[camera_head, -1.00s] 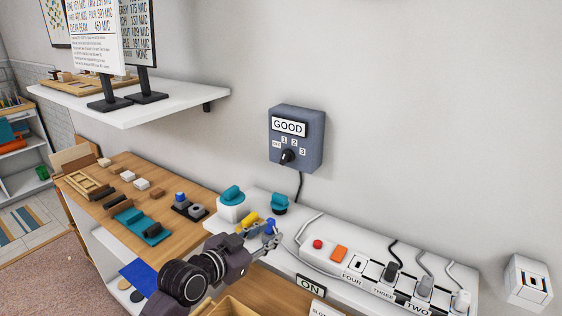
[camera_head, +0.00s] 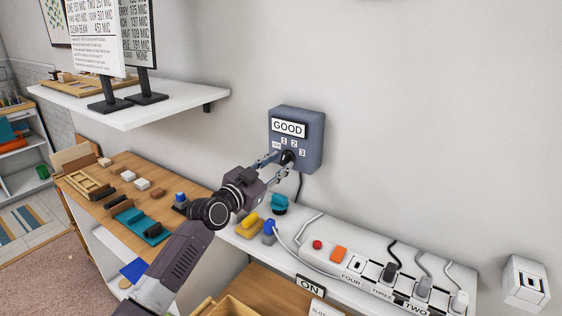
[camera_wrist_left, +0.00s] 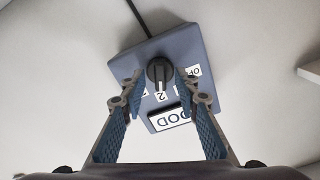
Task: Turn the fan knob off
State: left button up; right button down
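The fan knob (camera_head: 289,157) is a black dial low on a blue-grey wall box (camera_head: 313,143). The box has a GOOD sign and labels OFF, 1, 2 and 3. In the left wrist view the knob (camera_wrist_left: 159,71) has a pale pointer line that appears aimed at the 2. My left gripper (camera_head: 281,161) has come up to the box from the lower left. In the left wrist view its open fingers (camera_wrist_left: 162,76) straddle the knob, one on each side and very close. I cannot tell whether they touch it. My right gripper is not in view.
A white ledge below the box holds a power strip (camera_head: 386,283) with plugs, teal and blue knobs, and a yellow piece (camera_head: 250,220). A white shelf (camera_head: 132,113) with sign stands is at the upper left.

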pick_arm(q)
jog(key=shift+x, duration=0.8)
grip_shut()
